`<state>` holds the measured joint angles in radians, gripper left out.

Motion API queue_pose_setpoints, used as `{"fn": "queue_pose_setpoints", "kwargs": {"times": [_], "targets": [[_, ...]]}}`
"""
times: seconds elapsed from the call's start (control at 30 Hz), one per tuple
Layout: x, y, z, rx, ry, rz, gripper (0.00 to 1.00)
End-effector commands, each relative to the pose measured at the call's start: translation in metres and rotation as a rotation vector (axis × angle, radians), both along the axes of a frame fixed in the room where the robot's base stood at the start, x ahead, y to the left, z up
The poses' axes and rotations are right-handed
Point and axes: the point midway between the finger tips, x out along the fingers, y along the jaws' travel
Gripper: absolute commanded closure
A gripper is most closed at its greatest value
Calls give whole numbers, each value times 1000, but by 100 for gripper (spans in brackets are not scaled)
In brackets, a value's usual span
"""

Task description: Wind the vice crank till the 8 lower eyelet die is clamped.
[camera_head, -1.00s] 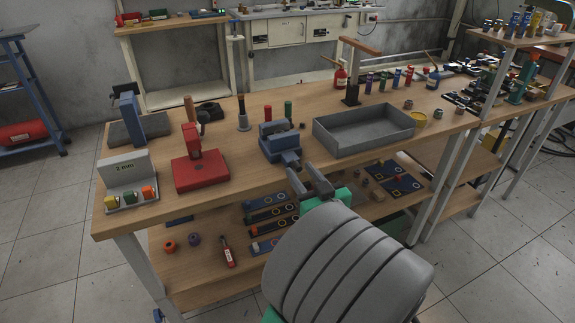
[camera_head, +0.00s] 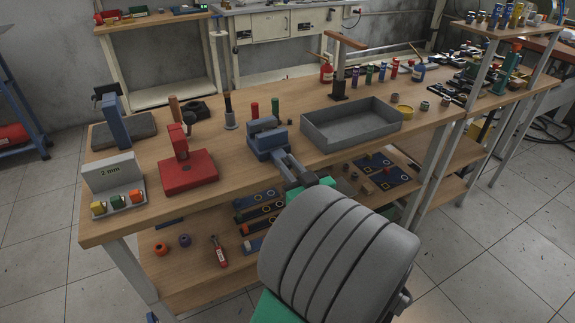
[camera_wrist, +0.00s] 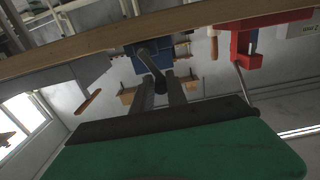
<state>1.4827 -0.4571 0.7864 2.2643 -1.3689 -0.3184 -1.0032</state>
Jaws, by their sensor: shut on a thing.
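The blue vice (camera_head: 267,142) stands at the front edge of the workbench, left of the grey tray. It also shows in the wrist view (camera_wrist: 136,64). My gripper (camera_head: 286,162) is at the vice's front, at the bench edge. In the wrist view its two fingers (camera_wrist: 158,84) are on either side of the dark vice crank (camera_wrist: 153,66), and it is shut on the crank. The crank is tilted in that view. The 8 lower eyelet die cannot be made out; whether anything sits between the vice jaws cannot be told.
A red press (camera_head: 187,172) stands left of the vice, and a grey open tray (camera_head: 350,140) right of it. Below, a lower shelf (camera_head: 200,275) holds dark mats and small parts.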

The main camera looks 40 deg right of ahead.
Motion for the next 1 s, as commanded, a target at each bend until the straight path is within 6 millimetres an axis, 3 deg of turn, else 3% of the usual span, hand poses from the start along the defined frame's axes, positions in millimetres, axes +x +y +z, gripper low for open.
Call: {"fn": "queue_pose_setpoints", "kwargs": {"times": [0.57, 1.0], "targets": [[0, -1, 0, 69, -18, 3, 100], [-5, -15, 3, 398, -112, 3, 100]]}}
